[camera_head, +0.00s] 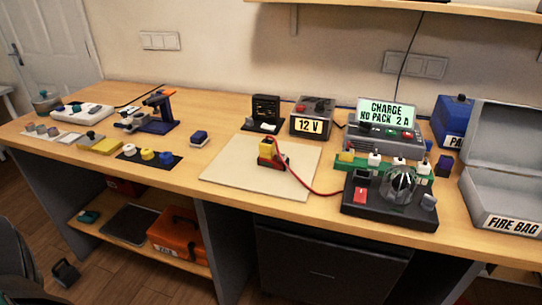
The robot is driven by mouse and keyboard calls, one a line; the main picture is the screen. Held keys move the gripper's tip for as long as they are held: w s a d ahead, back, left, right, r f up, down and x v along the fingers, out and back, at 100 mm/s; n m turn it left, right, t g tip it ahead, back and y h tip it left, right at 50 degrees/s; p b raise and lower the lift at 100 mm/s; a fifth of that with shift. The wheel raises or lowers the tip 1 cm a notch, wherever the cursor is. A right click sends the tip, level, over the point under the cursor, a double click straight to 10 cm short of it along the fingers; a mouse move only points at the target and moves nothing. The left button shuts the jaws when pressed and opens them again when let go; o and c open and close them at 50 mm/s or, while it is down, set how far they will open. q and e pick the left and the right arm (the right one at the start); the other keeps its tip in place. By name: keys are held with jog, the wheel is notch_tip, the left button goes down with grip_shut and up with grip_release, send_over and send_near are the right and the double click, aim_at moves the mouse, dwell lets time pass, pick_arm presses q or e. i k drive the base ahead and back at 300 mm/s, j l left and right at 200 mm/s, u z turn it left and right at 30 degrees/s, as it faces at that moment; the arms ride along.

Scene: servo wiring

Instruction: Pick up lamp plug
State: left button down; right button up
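The lamp box carries a clear domed lamp (400,185) and a red switch (360,195). Neither of my grippers can be made out in the head view.
A 12 V box (312,117) and a charger with a lit screen (386,114) stand behind the mat. A green strip with white posts (350,160) lies behind the lamp box. An open grey fire bag case (490,195) is at right. The mat's left part is clear.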

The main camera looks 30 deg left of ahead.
aim_at(268, 147)
jog(key=i+l, duration=0.15)
jog(key=i+u, duration=0.1)
jog(key=u, duration=0.35)
jog(key=i+l+u, duration=0.1)
jog(key=u, duration=0.35)
jog(key=l, duration=0.1)
